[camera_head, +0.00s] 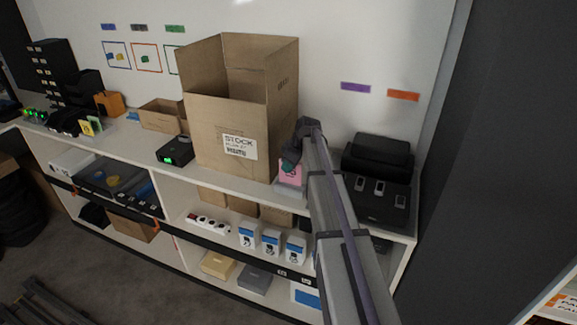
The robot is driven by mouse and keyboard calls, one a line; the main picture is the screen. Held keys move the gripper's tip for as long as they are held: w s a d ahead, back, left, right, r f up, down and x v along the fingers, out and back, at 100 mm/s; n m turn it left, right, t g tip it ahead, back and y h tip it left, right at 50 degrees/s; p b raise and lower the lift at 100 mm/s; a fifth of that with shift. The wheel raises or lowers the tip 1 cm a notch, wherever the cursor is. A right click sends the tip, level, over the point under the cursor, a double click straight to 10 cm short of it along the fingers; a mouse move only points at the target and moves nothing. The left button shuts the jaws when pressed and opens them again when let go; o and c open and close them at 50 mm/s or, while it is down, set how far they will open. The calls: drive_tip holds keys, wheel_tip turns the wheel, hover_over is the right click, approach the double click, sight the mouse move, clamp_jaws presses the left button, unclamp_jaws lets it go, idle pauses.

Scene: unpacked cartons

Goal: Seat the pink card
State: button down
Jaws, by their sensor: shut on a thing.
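The pink card (291,173) stands near the front edge of the shelf top, right of the big carton. My gripper (290,161) reaches down from the right and is shut on the card's upper part. A pale holder or base (288,189) shows just below the card. I cannot tell whether the card touches it or sits in it. The fingertips are small and partly hidden by the wrist.
A tall open carton (225,115) marked STOCK stands close left of my gripper. A black device with a green light (176,151) is further left. A black machine (377,185) stands to the right. The white shelf top (255,187) has a narrow front edge.

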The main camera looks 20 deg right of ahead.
drive_tip(key=shift+f+b, duration=1.5)
drive_tip(key=shift+f, duration=0.15)
drive_tip(key=c, duration=1.1)
unclamp_jaws()
drive_tip(key=shift+r, duration=0.1)
drive_tip(key=p+v, duration=1)
drive_tip(key=v, duration=0.1)
drive_tip(key=shift+a+r, duration=0.1)
